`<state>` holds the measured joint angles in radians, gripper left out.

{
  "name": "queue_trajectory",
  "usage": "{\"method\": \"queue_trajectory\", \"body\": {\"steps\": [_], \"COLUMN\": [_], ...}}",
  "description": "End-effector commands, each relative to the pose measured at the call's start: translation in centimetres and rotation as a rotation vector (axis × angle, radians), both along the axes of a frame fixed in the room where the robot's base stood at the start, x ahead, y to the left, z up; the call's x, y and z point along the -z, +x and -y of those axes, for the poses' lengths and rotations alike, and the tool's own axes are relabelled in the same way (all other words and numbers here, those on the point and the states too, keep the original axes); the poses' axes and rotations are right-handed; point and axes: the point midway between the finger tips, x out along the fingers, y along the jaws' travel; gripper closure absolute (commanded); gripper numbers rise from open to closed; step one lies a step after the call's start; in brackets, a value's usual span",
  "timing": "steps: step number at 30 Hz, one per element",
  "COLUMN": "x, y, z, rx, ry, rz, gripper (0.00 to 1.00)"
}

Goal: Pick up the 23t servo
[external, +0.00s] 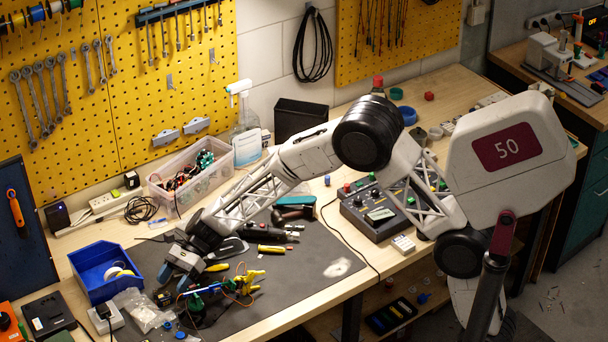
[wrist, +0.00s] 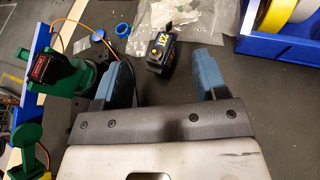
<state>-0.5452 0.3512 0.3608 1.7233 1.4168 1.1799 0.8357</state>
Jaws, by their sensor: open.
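A small dark servo with a yellow-gold label (wrist: 160,50) lies on the dark mat in the wrist view, just ahead of and between my fingertips. It also shows in the external view (external: 163,297) beside my gripper (external: 174,280). My gripper's blue fingers (wrist: 166,63) are spread wide in the wrist view, with nothing between them touching. A second black servo with a red label (wrist: 42,68) sits in a green holder at the left of the wrist view. I cannot read a tooth count on either servo.
A blue bin (external: 95,268) with tape rolls stands left of my gripper, and a clear plastic bag (external: 143,312) lies near the servo. Green and yellow parts with an orange wire (external: 240,285) lie to the right. The mat (external: 320,235) has clear room farther right.

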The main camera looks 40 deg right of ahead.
Motion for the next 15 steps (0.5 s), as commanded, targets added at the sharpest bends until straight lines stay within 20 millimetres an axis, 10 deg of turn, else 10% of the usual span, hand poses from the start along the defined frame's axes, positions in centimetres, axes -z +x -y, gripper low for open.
{"method": "queue_trajectory", "body": {"steps": [15], "x": [1.6], "y": [-1.3], "z": [-3.3], "rx": [0.001], "ry": [0.000], "rz": [0.000], "gripper": [0.34]}}
